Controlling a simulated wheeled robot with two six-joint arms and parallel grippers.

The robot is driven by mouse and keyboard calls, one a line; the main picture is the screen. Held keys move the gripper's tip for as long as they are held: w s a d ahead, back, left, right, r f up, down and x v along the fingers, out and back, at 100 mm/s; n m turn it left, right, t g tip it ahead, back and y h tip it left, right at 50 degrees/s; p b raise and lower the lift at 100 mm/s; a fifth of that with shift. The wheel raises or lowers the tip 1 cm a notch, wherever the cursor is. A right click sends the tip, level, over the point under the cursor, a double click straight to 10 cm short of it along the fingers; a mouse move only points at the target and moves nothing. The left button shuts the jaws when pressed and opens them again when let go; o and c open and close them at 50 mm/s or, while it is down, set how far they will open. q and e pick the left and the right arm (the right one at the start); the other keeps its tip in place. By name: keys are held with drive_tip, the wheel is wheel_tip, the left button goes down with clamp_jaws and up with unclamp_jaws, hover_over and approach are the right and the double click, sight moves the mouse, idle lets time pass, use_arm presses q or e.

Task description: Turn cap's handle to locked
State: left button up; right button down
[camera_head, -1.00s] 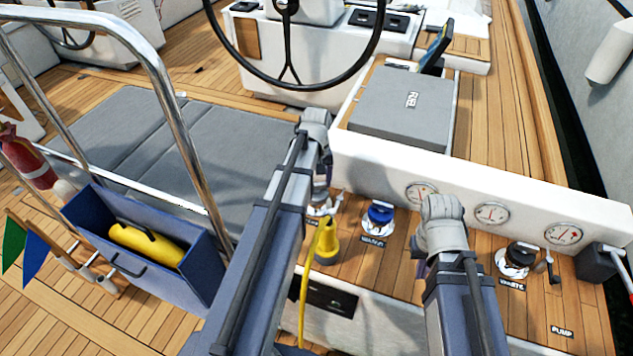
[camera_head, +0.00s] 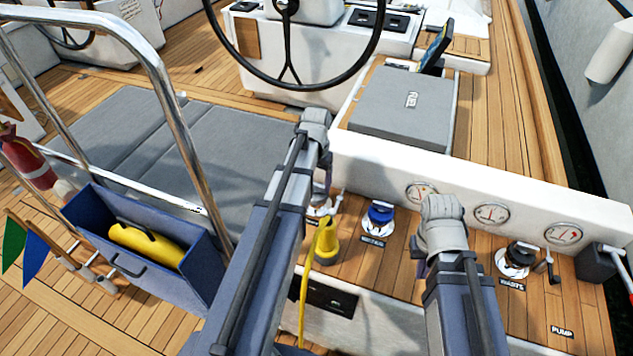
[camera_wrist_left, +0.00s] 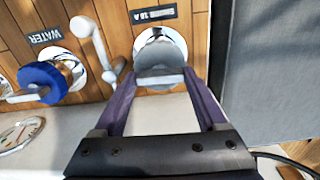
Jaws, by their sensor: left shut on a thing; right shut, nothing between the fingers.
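My left gripper (camera_wrist_left: 163,80) is shut on the handle, with one purple finger at each end of the bar. In the head view my left gripper (camera_head: 320,196) is at the panel, and its wrist and arm hide most of the cap. My right gripper (camera_head: 421,268) is shut and empty above the panel, mostly hidden by its own wrist. I cannot read a locked mark.
A white crank (camera_wrist_left: 95,45) stands close beside the cap. Further along are the blue water cap (camera_head: 380,215), the black waste cap (camera_head: 520,256) and a lever (camera_head: 552,268). A yellow plug (camera_head: 327,243) with its cord stands near my left arm. A white wall with gauges (camera_head: 492,214) rises behind.

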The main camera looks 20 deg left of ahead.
idle(0.5)
use_arm(q)
drive_tip(key=o, duration=1.3)
drive_tip(key=shift+r, duration=0.1)
wheel_tip(320, 180, up, 8)
drive_tip(key=p, duration=0.8)
drive_tip(key=shift+f, duration=0.2)
drive_tip(key=shift+d, duration=0.15)
